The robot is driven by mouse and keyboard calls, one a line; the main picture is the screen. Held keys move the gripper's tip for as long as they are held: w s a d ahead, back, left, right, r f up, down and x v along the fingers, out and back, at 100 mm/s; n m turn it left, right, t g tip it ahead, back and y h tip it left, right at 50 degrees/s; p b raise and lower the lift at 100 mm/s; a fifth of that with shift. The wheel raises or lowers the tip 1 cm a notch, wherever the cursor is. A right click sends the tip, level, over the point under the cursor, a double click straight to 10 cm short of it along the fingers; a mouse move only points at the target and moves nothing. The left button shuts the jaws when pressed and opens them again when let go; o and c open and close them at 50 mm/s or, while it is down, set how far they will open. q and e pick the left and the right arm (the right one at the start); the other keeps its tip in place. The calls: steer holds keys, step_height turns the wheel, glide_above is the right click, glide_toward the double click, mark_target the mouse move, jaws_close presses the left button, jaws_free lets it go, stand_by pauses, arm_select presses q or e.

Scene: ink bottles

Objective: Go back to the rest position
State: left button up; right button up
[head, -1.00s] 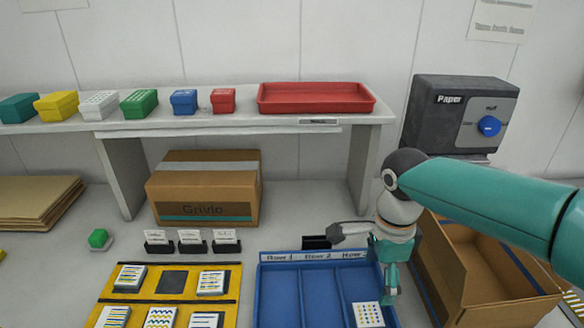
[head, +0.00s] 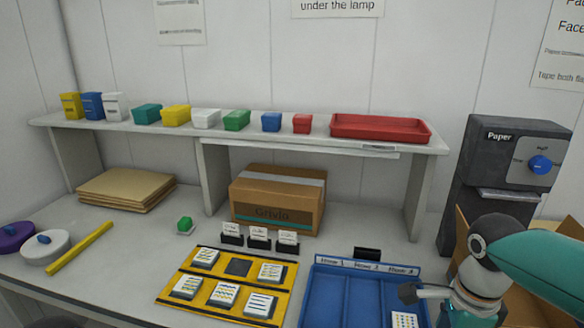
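My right arm comes in from the right edge. Its wrist and the teal upper part of my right gripper (head: 467,312) hang over the right side of the blue tray (head: 340,298). The fingertips are cut off or hidden at the bottom of the view, so I cannot tell if they are open or shut. A small white dotted card stack (head: 404,320) lies in the tray's right compartment, beside the gripper. My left gripper is not in view.
A yellow board (head: 229,286) with several card stacks lies left of the tray. An open cardboard box (head: 470,240) stands behind my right arm. A shelf (head: 290,140) carries small coloured boxes and a red tray (head: 380,128). A closed carton (head: 278,198) sits under it.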

steer(key=s+a+f+n+g+y, duration=0.1)
steer(key=s+a+f+n, duration=0.4)
steer(key=f, duration=0.7)
steer(key=s+a+f+n+g+y+p, duration=0.15)
steer(key=s+a+f+n, duration=0.35)
steer(key=f, duration=0.7)
steer(key=s+a+f+n+g+y, duration=0.1)
steer(key=s+a+f+n+y, duration=0.15)
steer(key=s+a+f, duration=0.6)
steer(key=w+d+f+n+t+h, duration=0.1)
steer(key=w+d+f+n+t, duration=0.2)
steer(key=w+n, duration=0.3)
steer(key=shift+w+d+f+t, duration=0.3)
steer(key=shift+w+d+t, duration=0.3)
steer(key=shift+w, duration=0.1)
